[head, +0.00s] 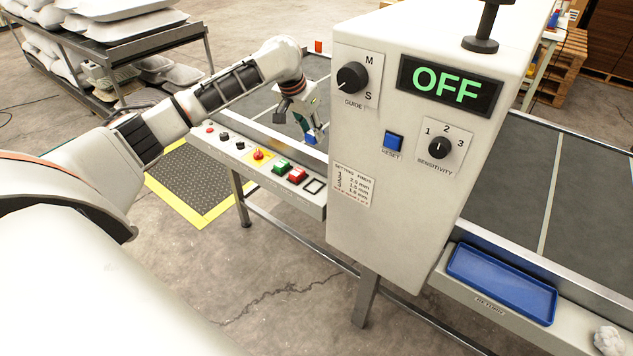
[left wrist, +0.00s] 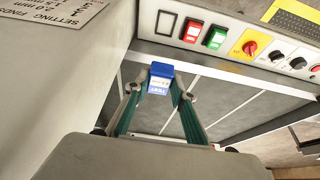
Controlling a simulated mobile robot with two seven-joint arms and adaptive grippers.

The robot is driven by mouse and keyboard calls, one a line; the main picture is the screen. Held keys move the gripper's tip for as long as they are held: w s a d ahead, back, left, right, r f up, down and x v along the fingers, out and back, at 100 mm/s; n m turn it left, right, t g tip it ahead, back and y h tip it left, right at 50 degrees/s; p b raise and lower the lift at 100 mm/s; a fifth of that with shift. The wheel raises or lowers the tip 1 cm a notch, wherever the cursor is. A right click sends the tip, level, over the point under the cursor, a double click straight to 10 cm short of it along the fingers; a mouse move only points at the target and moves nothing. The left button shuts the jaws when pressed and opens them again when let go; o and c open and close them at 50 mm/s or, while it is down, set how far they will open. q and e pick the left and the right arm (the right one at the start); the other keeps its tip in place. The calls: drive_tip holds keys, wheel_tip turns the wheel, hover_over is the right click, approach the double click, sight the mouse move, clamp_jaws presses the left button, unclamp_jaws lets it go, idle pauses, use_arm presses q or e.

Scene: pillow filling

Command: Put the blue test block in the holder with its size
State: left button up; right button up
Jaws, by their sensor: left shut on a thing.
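The blue test block (head: 311,138) is in my left gripper (head: 308,130), above the conveyor belt just behind the button rail. In the left wrist view the block (left wrist: 160,70) has a blue top and a paler, printed lower face, too small to read. The left gripper's green-sided fingers (left wrist: 160,90) are shut on it from both sides. No holder marked with a size can be made out in either view. My right gripper is out of view.
The white machine housing (head: 400,200) stands right of my left arm, its display reading OFF. The button rail (head: 265,165) has an emergency knob, coloured buttons and a black-framed square (head: 314,186). A blue tray (head: 502,282) marked RETURN sits at right. The visible dark belt (head: 500,185) is clear.

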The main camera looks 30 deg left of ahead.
use_arm(q)
wheel_tip(320, 180, down, 12)
drive_tip(key=b, duration=0.3)
drive_tip(key=shift+s+f, duration=0.1)
drive_tip(key=shift+f, duration=0.45)
wheel_tip(320, 180, down, 4)
drive_tip(key=shift+f+b, duration=0.2)
drive_tip(key=shift+b, duration=0.75)
drive_tip(key=shift+f, duration=0.35)
drive_tip(key=shift+r, duration=0.15)
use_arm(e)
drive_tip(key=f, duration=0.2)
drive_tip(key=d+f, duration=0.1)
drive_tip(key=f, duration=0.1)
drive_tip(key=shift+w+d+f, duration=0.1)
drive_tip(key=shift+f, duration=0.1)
